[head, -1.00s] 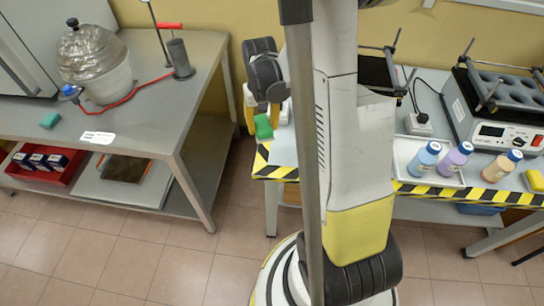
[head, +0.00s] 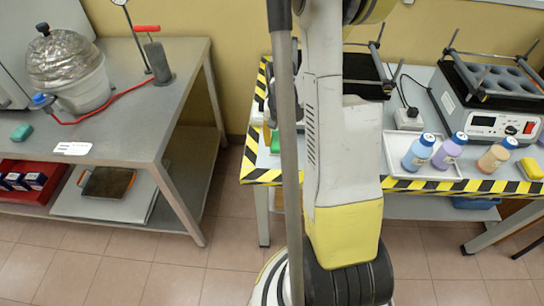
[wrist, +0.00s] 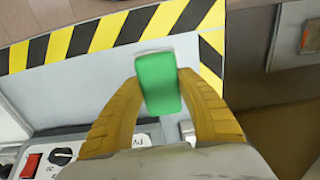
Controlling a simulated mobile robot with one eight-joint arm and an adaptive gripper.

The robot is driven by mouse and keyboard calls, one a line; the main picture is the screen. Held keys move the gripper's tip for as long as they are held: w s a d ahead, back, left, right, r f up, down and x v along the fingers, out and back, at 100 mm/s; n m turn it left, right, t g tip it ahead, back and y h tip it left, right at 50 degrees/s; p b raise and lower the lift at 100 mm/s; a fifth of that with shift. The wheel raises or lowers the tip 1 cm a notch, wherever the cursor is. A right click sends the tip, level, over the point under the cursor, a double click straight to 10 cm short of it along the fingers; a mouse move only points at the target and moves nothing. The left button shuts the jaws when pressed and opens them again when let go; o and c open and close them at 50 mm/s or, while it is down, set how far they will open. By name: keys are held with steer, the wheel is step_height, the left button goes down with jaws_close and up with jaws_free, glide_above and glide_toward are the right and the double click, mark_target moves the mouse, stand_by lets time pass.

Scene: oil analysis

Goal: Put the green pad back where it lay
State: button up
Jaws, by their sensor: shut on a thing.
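The green pad (wrist: 159,80) is between the yellow fingers of my gripper (wrist: 158,92) in the wrist view. My gripper is shut on it, over the corner of the right table with the black-and-yellow striped edge (wrist: 90,38). I cannot tell whether the pad touches the tabletop. In the head view, a sliver of the held pad (head: 275,142) shows, and my arm hides most of my gripper. A second green block (head: 22,132) lies on the left grey table beside a white label (head: 72,148).
A foil-topped pot (head: 70,75) and a stand with a red handle (head: 157,60) are on the left table.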

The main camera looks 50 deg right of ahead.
steer(key=shift+w+a+f, duration=0.65)
steer(key=shift+w+a, duration=0.05)
steer(key=shift+a, duration=0.05)
steer(key=shift+f+b, duration=0.2)
steer(key=shift+b, duration=0.2)
step_height(320, 180, down, 4)
steer(key=shift+r+b, duration=0.1)
steer(key=shift+b, duration=1)
steer(key=shift+r, duration=0.15)
steer(key=o, duration=1.2)
